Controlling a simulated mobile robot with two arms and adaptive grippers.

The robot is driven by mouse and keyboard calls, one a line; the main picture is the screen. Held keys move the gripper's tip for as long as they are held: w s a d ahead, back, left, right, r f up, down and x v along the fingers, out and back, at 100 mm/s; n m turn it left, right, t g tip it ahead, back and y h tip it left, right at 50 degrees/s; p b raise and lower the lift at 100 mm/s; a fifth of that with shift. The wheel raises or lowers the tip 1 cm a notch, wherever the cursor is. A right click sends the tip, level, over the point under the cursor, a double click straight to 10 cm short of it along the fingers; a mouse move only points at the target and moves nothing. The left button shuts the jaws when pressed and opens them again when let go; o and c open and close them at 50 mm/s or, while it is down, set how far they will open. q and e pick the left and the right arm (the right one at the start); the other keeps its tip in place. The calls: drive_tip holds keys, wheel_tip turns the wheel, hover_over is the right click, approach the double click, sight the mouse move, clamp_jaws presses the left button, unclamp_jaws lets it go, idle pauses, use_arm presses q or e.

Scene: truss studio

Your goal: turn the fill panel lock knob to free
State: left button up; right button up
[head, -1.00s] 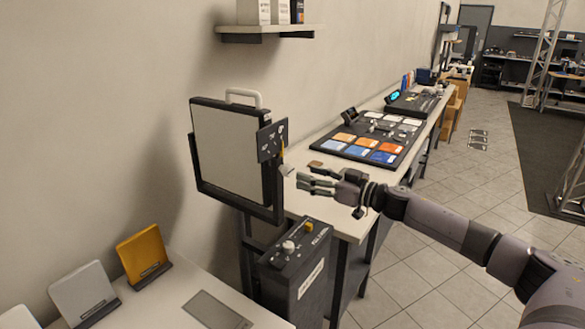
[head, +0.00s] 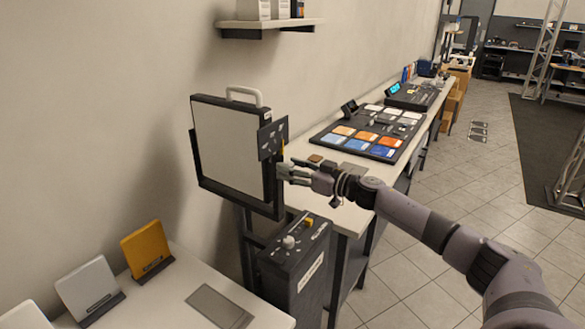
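The fill panel (head: 230,145) is an upright light panel in a black frame with a white handle on top. A dark plate (head: 272,139) with white markings sits at its right edge. My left gripper is not in view.
A black box (head: 300,265) with knobs on top stands below the gripper. A long table (head: 345,215) with a board of coloured tiles (head: 370,133) runs behind it. A shelf (head: 265,24) is above. Orange and white cards stand on the near table (head: 150,300).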

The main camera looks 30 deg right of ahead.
drive_tip(key=c, duration=0.9)
drive_tip(key=shift+n, duration=3.6)
drive_tip(key=shift+a, duration=0.1)
drive_tip(key=o, duration=1.1)
